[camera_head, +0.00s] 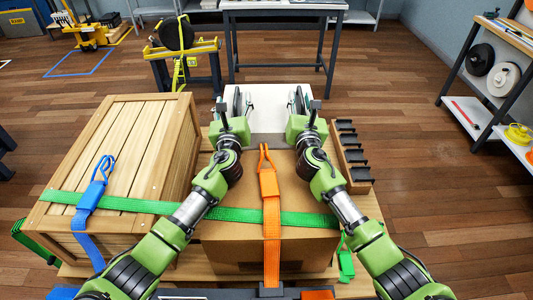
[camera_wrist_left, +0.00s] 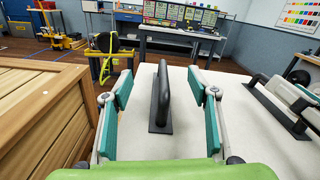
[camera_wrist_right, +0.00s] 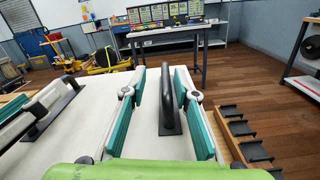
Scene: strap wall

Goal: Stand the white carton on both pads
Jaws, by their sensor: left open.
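The white carton (camera_head: 268,115) is beyond the brown box, its flat top showing between my arms. It has two black handles on top. My left gripper (camera_head: 235,106) is open, its fingers on either side of the left handle (camera_wrist_left: 163,100), with gaps showing. My right gripper (camera_head: 302,106) is open, its fingers on either side of the right handle (camera_wrist_right: 168,105), also with gaps. The carton top also fills the left wrist view (camera_wrist_left: 250,120) and the right wrist view (camera_wrist_right: 95,125). I cannot make out the pads; the carton's underside is hidden.
A wooden crate (camera_head: 120,135) stands left of the carton. A brown box (camera_head: 230,225) with green and orange straps stands nearer. A rack of black brackets (camera_head: 350,155) lies right of the carton.

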